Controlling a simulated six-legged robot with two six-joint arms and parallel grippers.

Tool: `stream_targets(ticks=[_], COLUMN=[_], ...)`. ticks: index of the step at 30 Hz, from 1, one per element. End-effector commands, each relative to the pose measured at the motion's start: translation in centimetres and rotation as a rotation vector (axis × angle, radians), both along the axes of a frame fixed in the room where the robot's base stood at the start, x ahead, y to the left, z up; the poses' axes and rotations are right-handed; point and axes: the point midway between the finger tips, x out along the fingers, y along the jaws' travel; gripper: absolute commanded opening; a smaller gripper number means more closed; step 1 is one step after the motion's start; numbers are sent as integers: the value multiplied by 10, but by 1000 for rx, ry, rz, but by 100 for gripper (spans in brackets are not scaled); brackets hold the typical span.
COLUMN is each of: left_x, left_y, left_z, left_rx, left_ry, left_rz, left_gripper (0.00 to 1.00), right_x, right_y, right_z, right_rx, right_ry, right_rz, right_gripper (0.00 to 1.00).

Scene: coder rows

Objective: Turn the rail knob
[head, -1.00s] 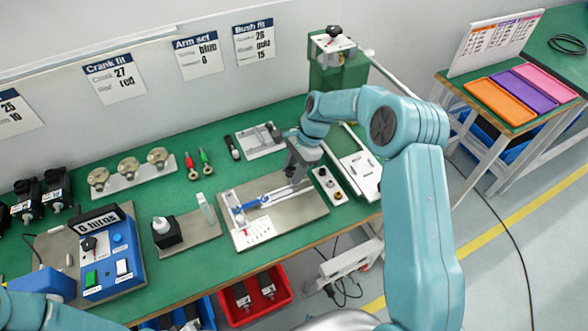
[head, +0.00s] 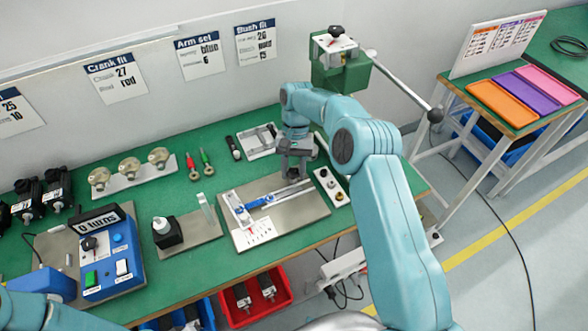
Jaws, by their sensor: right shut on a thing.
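The rail (head: 287,193) is a pale bar on a grey metal base plate (head: 312,208) in the middle of the bench, in the head view. A blue slider piece (head: 262,201) sits on it toward the left. A white card with red marks (head: 260,231) lies on the front of the plate. Only a piece of my left arm shows at the lower left; its gripper is out of view.
A small tray of round parts (head: 330,186) lies close right of the plate. A clear upright piece on a grey plate (head: 190,233) and a blue control box (head: 106,262) stand left. A green press (head: 338,75) with a long lever stands behind my right arm.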

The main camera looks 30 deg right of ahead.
Motion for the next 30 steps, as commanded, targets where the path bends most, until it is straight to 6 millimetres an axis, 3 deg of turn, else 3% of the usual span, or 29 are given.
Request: stream_targets(ticks=[15, 30], left_x=[0, 0], left_y=[0, 0], left_z=[-3, -4], left_rx=[0, 0], left_ry=[0, 0], left_rz=[0, 0], left_gripper=[43, 43], right_x=[1, 1], right_y=[2, 3], right_z=[0, 0], right_rx=[-1, -1], right_ry=[0, 1], right_rz=[371, 563], right_gripper=[9, 9])
